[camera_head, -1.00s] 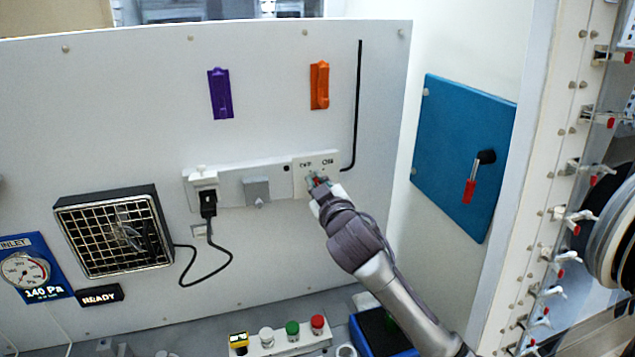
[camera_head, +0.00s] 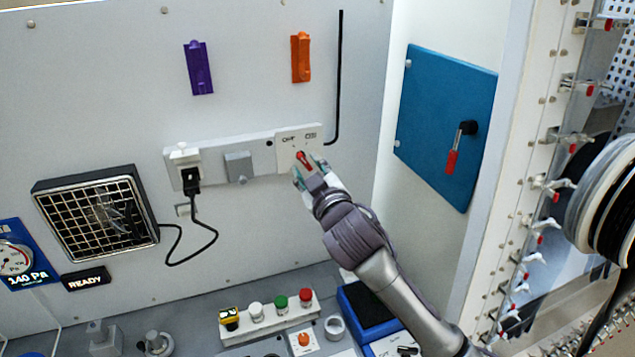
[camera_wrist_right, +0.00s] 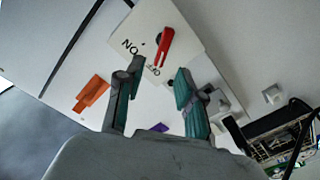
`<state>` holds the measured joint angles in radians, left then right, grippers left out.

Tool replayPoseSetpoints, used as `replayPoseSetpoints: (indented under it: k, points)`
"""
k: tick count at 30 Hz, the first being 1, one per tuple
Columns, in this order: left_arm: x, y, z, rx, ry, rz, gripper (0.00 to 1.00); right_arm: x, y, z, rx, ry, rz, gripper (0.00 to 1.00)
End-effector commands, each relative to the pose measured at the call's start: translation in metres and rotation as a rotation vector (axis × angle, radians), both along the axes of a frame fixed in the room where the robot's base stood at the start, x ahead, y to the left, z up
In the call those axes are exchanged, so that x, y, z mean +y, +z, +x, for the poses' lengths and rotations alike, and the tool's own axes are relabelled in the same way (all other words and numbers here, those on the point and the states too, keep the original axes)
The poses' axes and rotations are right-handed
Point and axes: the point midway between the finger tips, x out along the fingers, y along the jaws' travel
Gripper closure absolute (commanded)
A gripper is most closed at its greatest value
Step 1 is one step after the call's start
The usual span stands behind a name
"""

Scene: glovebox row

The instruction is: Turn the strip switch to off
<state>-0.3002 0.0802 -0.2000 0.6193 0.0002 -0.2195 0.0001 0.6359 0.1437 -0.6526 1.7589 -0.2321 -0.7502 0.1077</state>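The power strip (camera_head: 210,157) is mounted on the white wall panel. At its right end is a square white switch plate (camera_head: 285,159) marked OFF and ON, with a red lever (camera_head: 303,157). My right gripper (camera_head: 311,171) is in front of the plate's lower right part. In the wrist view the right gripper's two fingers (camera_wrist_right: 157,80) are apart with nothing between them, and the lever lies beyond the tips. My left gripper is not in view.
A black plug (camera_head: 191,178) with a cable sits at the strip's left end. A button box (camera_head: 268,322) and a blue tray (camera_head: 352,312) are below on the bench. A blue panel (camera_head: 425,120) with a red-handled lever is at the right. The wall above the strip is mostly clear.

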Motion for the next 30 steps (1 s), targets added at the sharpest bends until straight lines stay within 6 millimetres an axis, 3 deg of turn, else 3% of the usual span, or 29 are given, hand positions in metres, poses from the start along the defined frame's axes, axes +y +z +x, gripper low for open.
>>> replayPoseSetpoints:
  k: [6,11,30]
  points:
    - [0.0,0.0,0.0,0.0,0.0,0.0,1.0,-0.014,-0.001,-0.042,0.001,-0.001,0.0,0.62]
    - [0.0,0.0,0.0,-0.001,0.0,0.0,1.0,-0.019,0.0,-0.059,0.0,-0.001,0.0,0.62]
    - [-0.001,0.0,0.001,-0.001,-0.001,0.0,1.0,-0.021,0.0,-0.063,-0.001,-0.001,-0.001,0.62]
